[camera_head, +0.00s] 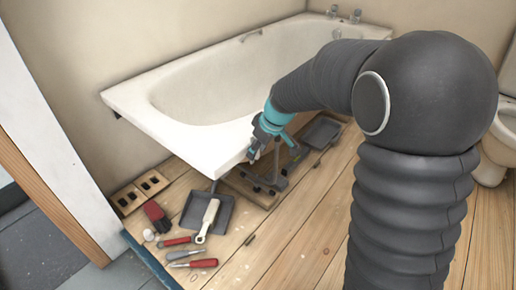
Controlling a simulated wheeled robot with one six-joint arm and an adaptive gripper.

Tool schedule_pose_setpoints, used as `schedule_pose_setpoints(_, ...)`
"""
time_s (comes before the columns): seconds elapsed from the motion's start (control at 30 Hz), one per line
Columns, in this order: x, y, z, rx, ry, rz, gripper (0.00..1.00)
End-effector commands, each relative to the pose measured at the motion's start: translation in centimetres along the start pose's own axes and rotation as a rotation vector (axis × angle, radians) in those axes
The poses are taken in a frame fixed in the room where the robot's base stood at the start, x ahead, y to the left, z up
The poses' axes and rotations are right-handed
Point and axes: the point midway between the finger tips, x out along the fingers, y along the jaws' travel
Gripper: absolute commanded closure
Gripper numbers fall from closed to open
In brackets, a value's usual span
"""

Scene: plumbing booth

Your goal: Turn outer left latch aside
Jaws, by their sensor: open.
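My gripper (253,154) is at the front rim of the white bathtub (190,142), above the opening under it. Its fingers are small and partly dark here, and I see nothing held between them. Under the tub, dark brackets or supports (268,184) stand in the opening in the floorboards, just below my gripper. I cannot tell which of these small dark parts is the outer left latch. Contact between my gripper and any latch cannot be made out. My arm hides the right part of the tub front.
Screwdrivers (193,263) and a red-and-black brush (156,216) lie nearby. A grey tray (322,132) is behind the opening. A toilet (497,150) stands right. Floorboards in front are mostly clear.

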Motion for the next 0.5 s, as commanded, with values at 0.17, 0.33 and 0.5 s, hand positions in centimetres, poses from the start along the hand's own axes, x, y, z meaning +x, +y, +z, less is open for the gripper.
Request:
schedule_pose_setpoints(0.17, -0.02, -0.01, 0.0, 0.0, 0.0, 0.0, 0.91)
schedule_pose_setpoints(0.33, -0.03, -0.01, 0.0, 0.0, 0.0, 0.0, 1.0)
schedule_pose_setpoints(0.5, -0.01, 0.03, 0.01, 0.005, 0.0, -0.009, 1.0)
